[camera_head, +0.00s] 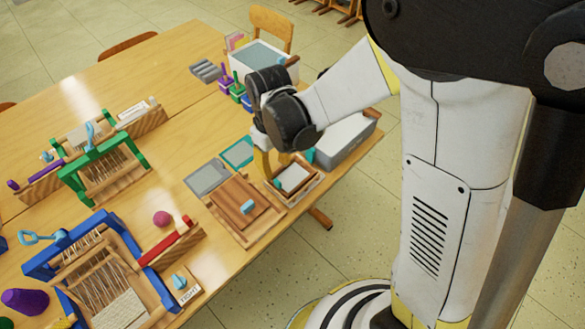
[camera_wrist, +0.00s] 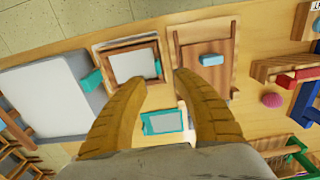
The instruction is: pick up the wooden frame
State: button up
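A small wooden frame (camera_head: 310,182) with a pale panel inside lies near the table's right edge, partly hidden by my gripper in the head view. In the wrist view the wooden frame (camera_wrist: 128,46) is at upper centre-left, with a teal piece at each side. My gripper (camera_head: 273,166) hangs over its far end. In the wrist view my gripper (camera_wrist: 154,80) has its two yellow fingers apart, with nothing held between them. The left fingertip overlaps the frame's lower edge in that picture; whether they touch cannot be told.
A brown wooden board (camera_head: 228,197) with a blue block (camera_head: 248,207) lies beside the frame. A grey bin (camera_head: 348,142) stands on its other side. A teal-rimmed panel (camera_wrist: 162,122) lies close by. Blue (camera_head: 45,262) and green (camera_head: 75,178) looms occupy the table's left part.

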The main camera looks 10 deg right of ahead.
aim_at(277, 181)
notch_tip(277, 181, down, 4)
jog(key=shift+w+f+b, duration=0.1)
jog(key=shift+b, duration=0.65)
notch_tip(277, 181, down, 5)
jog(key=b, duration=0.3)
jog(key=shift+w+d, duration=0.1)
jog(key=shift+w, duration=0.05)
grip_shut()
